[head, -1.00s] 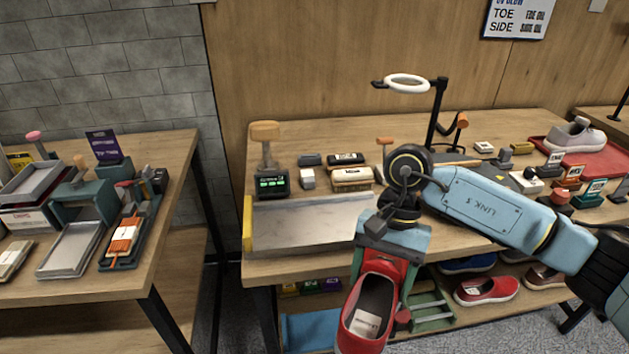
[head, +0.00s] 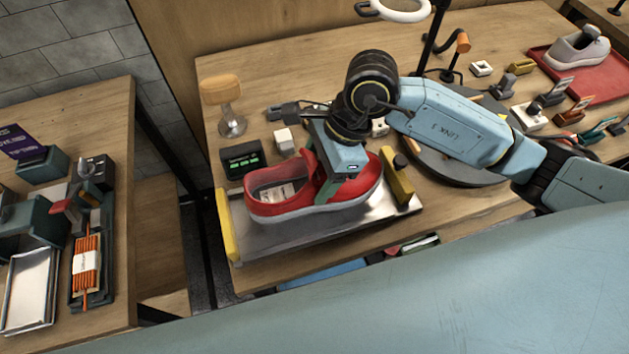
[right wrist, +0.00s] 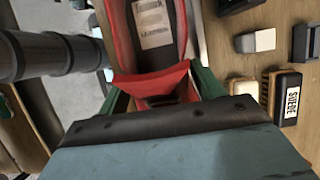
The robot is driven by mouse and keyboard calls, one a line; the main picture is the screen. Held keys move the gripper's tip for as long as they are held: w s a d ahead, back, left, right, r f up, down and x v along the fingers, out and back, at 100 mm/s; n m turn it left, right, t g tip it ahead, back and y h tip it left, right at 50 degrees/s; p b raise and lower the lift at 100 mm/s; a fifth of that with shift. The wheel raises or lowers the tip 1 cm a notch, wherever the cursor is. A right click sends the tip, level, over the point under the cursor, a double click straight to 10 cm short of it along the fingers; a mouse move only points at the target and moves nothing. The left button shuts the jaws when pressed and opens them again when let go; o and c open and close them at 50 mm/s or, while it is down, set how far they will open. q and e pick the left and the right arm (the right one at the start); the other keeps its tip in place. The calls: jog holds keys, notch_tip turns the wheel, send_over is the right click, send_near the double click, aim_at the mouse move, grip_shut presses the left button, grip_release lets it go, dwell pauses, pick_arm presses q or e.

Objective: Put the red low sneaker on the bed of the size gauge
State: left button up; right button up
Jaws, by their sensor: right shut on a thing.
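The red low sneaker (head: 290,209), with a white sole and a pale insole label, is upright over the metal bed (head: 285,238) of the size gauge, its open heel end to the left. I cannot tell if its sole touches the bed. The gauge has a yellow stop (head: 228,225) at the left and a yellow slider (head: 397,180) at the right. My right gripper (head: 328,188) is shut on the sneaker from above. The right wrist view shows the sneaker (right wrist: 150,60) between the green fingers of my right gripper (right wrist: 160,88). My left gripper is not in view.
A display box (head: 241,160) with green digits and a wooden-topped stamp (head: 226,105) stand behind the gauge. A dark round turntable (head: 445,170) lies to the right, partly under my arm. A red tray (head: 570,72) with a grey sneaker is at the far right.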

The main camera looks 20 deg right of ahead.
jog(key=shift+w+f, duration=0.15)
jog(key=shift+f, duration=2.4)
jog(key=shift+f, duration=0.1)
jog(key=o, duration=1.3)
jog(key=shift+o, duration=0.2)
jog(key=v, duration=1.1)
jog(key=shift+d+r, duration=0.15)
jog(key=shift+r, duration=0.45)
